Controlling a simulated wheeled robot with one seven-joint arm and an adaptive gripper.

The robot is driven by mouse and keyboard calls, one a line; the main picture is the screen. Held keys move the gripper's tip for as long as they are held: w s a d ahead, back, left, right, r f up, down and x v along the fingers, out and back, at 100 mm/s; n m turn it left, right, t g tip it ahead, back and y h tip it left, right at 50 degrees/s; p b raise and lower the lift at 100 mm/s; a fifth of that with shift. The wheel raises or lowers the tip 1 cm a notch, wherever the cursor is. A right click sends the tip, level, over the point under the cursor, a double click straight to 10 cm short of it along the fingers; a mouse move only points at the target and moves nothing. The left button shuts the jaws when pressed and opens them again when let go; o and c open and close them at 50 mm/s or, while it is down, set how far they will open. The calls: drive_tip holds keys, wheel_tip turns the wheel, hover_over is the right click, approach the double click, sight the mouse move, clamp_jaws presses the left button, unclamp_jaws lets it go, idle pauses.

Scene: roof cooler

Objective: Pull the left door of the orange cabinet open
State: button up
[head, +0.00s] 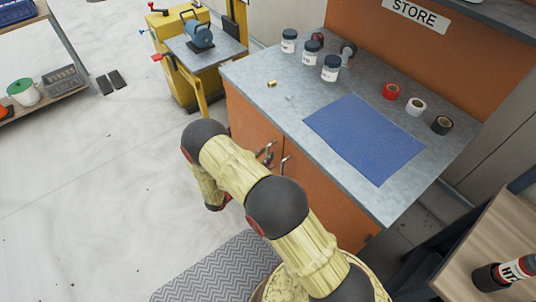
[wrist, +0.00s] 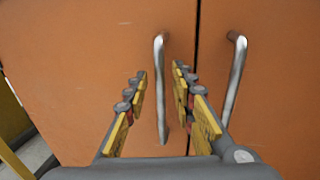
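The orange cabinet's left door (head: 250,122) is shut; it also fills the left and middle of the wrist view (wrist: 80,60). Its upright metal bar handle (wrist: 160,90) stands near the seam between the doors. The right door (wrist: 280,90) is shut too, with a matching handle (wrist: 236,75). My gripper (wrist: 160,74) is open, one finger on each side of the left handle as seen in the wrist view. Neither finger visibly presses on the handle, and I cannot tell how deep it sits between them. In the head view my arm hides most of the gripper.
The grey countertop (head: 255,75) above the doors holds a blue mat (head: 365,138), jars (head: 331,68) and tape rolls (head: 415,106). A yellow stand (head: 178,75) with a small blue machine is beyond the cabinet's left end. The floor (head: 90,190) in front is open, with a patterned mat (head: 215,275).

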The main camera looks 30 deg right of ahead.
drive_tip(key=shift+x, duration=1.25)
drive_tip(key=shift+c, duration=1)
drive_tip(key=c, duration=0.4)
clamp_jaws()
